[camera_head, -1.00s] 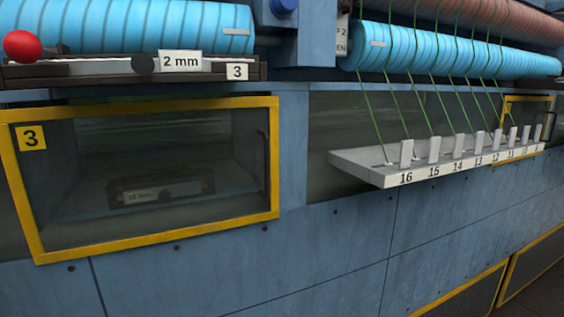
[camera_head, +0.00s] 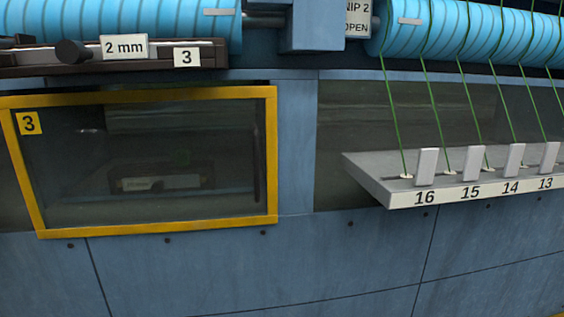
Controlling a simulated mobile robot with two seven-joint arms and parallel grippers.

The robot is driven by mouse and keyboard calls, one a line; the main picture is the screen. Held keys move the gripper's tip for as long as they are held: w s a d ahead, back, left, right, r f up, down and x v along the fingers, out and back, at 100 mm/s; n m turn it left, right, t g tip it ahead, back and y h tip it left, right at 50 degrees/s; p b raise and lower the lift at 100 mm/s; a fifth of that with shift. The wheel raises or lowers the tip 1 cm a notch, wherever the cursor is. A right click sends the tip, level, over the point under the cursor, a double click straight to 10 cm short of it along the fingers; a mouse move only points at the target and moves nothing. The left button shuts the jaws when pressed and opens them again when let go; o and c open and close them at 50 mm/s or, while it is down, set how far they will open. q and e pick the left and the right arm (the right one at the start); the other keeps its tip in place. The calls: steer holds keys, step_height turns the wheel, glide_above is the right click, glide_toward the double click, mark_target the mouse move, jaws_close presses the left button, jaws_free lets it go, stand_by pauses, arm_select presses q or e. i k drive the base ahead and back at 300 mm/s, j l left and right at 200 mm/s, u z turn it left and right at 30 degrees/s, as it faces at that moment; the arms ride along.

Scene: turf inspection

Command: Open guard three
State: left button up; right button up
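Guard three (camera_head: 90,228) is a clear panel in a yellow frame at the left of the head view, with a yellow "3" label (camera_head: 29,123) in its upper left corner. It looks shut, flush in the blue machine front. A dark upright handle (camera_head: 257,160) shows faintly at its right side. Behind the panel a dim unit with a pale label (camera_head: 160,183) is visible. Neither of my grippers is in view.
Above the guard sits a dark rail with a "2 mm" plate (camera_head: 124,46) and a white "3" plate (camera_head: 187,57). A numbered grey shelf (camera_head: 385,180) with green yarns juts out at the right. Blue rollers (camera_head: 185,25) run above.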

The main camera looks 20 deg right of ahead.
mark_target(29, 122)
steer(key=l, duration=2.05)
steer(key=i, duration=0.1)
